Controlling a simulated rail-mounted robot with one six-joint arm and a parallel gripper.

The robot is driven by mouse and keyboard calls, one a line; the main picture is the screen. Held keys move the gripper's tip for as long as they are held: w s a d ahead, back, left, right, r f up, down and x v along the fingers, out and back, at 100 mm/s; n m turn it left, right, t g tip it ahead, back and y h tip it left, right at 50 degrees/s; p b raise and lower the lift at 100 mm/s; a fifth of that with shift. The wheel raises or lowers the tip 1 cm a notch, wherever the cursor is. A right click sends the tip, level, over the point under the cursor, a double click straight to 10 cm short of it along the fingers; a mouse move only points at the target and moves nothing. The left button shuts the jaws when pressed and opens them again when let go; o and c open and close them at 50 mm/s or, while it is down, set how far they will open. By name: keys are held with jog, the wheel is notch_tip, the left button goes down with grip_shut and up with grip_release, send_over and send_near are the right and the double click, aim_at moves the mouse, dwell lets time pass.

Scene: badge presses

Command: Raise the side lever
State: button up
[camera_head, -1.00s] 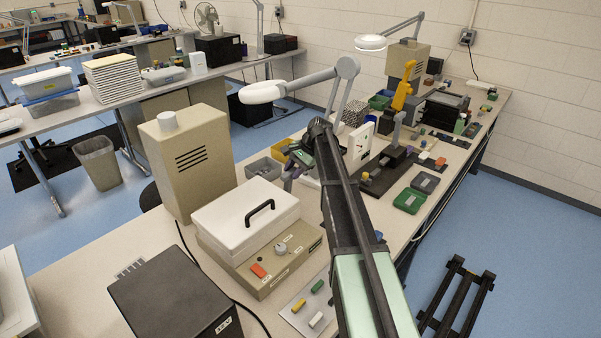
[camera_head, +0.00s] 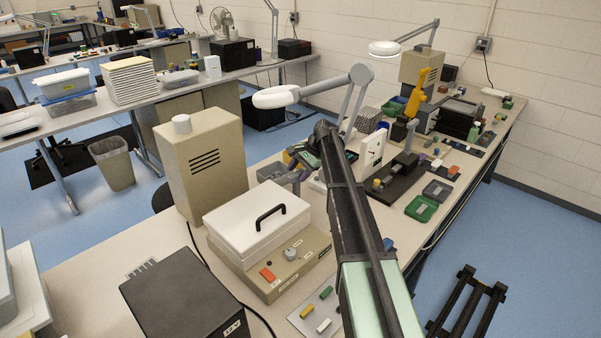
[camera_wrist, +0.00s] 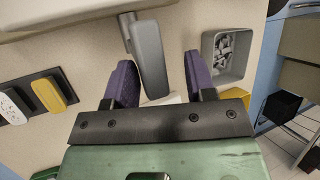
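The side lever shows in the wrist view as a grey paddle-shaped handle (camera_wrist: 151,60) on a short rod. The rod runs up to the pale edge of a machine at the top of the picture. My gripper (camera_wrist: 162,75) is open, with its two purple fingers apart. The handle lies between the fingers in the picture, closer to the left finger, with a wider gap on the right. I cannot tell whether the left finger touches it. In the head view the beige press with a white lid (camera_head: 256,218) stands left of my arm, which hides much of the lever area.
A grey bin of small metal parts (camera_wrist: 229,55) sits right of the handle in the wrist view. A dark holder with a yellow block (camera_wrist: 48,95) lies left. A tall beige box (camera_head: 200,160) and a black box (camera_head: 185,300) flank the press in the head view.

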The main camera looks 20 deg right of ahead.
jog(key=shift+o, duration=0.3)
jog(key=shift+w+a, duration=0.15)
jog(key=shift+f, duration=0.1)
jog(key=p+v, duration=0.9)
jog(key=v, duration=0.2)
